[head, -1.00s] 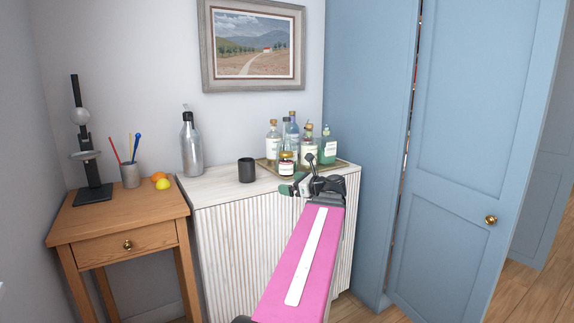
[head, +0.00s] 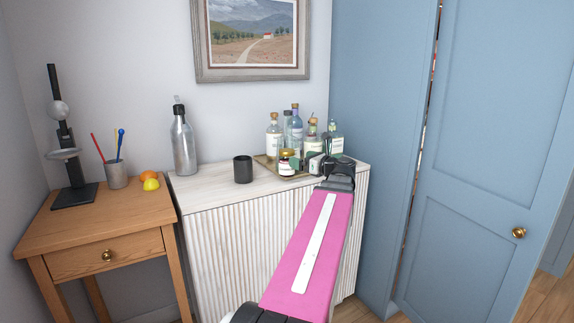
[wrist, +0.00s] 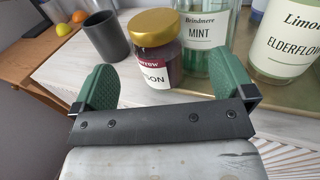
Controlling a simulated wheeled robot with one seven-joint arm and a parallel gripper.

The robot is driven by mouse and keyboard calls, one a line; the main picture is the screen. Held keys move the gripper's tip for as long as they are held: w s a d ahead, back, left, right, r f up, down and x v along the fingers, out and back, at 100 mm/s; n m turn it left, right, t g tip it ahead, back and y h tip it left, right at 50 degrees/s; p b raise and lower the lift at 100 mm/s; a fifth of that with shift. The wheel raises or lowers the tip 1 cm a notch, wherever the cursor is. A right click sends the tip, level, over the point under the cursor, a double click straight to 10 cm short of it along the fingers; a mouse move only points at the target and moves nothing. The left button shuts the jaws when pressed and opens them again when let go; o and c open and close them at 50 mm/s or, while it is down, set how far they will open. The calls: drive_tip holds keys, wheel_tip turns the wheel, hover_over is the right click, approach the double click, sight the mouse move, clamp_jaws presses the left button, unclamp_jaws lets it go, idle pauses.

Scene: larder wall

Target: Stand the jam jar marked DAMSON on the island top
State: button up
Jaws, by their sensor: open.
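A small jam jar (wrist: 157,58) with a gold lid and dark red contents stands between my gripper's fingers in the wrist view. Its label is partly hidden and shows "...SON". In the head view the jar (head: 287,163) stands at the front of the tray of bottles on the white ribbed cabinet. My gripper (wrist: 170,85) is open, its green fingers apart on either side of the jar, with visible gaps. The head view mostly hides the gripper behind my pink arm link. No island top can be made out.
Several bottles (head: 296,127) stand close behind and right of the jar, including one marked MINT (wrist: 206,35) and one marked ELDERFLOWER (wrist: 292,42). A black cup (head: 243,169) and a steel bottle (head: 184,142) stand left on the cabinet (head: 215,194). A blue door (head: 475,150) is at right.

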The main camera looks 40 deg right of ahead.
sight(287, 163)
drive_tip(key=shift+a+x, duration=0.2)
drive_tip(key=shift+x, duration=2.65)
drive_tip(key=shift+c, duration=0.3)
drive_tip(key=shift+r, duration=0.1)
drive_tip(key=c, duration=1.4)
